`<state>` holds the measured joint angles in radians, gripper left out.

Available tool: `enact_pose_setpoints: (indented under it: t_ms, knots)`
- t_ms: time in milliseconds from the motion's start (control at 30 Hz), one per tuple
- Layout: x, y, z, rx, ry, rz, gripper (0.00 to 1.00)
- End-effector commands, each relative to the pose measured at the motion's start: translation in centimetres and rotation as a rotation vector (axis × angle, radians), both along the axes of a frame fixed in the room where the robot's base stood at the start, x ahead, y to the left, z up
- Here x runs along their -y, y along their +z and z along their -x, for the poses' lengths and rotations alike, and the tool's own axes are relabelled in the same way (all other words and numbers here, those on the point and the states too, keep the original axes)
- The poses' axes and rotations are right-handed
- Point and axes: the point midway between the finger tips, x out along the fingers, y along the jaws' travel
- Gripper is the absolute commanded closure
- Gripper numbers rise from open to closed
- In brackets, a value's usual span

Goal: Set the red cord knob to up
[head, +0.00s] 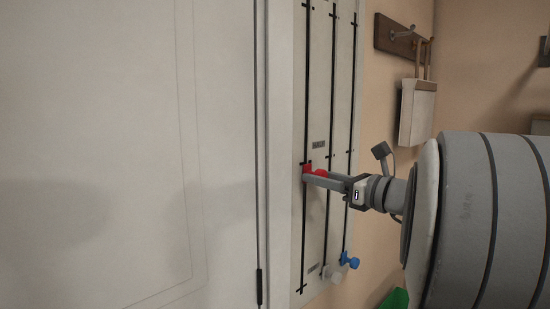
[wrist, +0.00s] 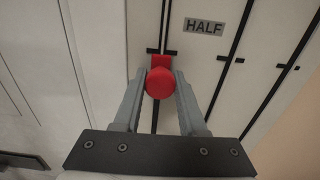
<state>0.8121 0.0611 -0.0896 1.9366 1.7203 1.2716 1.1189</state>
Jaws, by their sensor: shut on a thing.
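The red cord knob (wrist: 159,83) sits on the leftmost of three black slots, at a cross tick level with the "HALF" label (wrist: 204,26). In the head view the red knob (head: 308,168) shows at about mid-height of the white panel (head: 316,105). My gripper (wrist: 160,80) is shut on the red knob, with one finger on each side of it. In the head view my gripper (head: 312,175) reaches in from the right and hides part of the knob. The slot runs on above and below the knob.
A white knob (head: 330,272) and a blue knob (head: 350,260) sit low on the other two slots, near a lower label (head: 312,268). A large white door (head: 110,130) stands left of the panel. A hook rack (head: 402,38) with a hanging white item (head: 417,112) is at the upper right.

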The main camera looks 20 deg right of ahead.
Motion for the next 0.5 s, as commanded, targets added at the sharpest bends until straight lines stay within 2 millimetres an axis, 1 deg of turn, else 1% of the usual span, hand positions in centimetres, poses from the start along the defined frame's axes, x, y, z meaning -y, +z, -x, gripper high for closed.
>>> enact_pose_setpoints:
  t_ms: [33, 400, 500]
  knots:
    - [-0.1, -3.8, 0.0, -0.016, 0.004, -0.007, 1.00]
    - [-0.1, -17.0, 0.0, -0.016, 0.003, -0.007, 1.00]
    - [-0.1, -20.4, 0.0, -0.016, 0.003, -0.007, 1.00]
